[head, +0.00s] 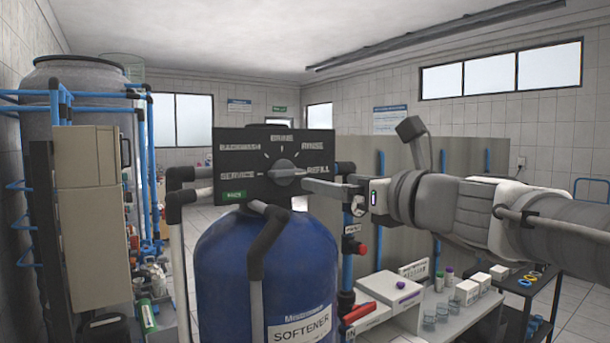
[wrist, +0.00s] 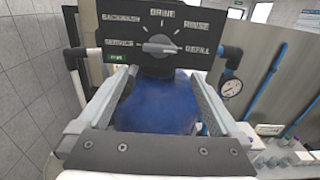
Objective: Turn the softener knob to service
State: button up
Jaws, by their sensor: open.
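The softener knob (head: 285,170) is a grey dial with a raised bar on a black panel (head: 228,146). It also shows in the wrist view (wrist: 160,48). Labels around it read SERVICE at left, BACKWASH, BRINE at top, RINSE and REFILL at right. The bar lies nearly level, its narrower end seeming to point right toward REFILL. The panel sits above the blue softener tank (head: 265,265). My gripper (head: 308,187) is in front of the panel at its lower right in the head view. In the wrist view its fingers (wrist: 163,73) are wide apart, empty, below the knob.
A pressure gauge (wrist: 230,88) is right of my fingers. A beige cabinet (head: 92,215) and a big grey tank (head: 82,90) stand at left. A bench with boxes (head: 390,290) is at lower right.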

aim_at(292, 174)
jog(key=x, duration=1.4)
jog(key=shift+p, duration=0.35)
jog(key=c, duration=1)
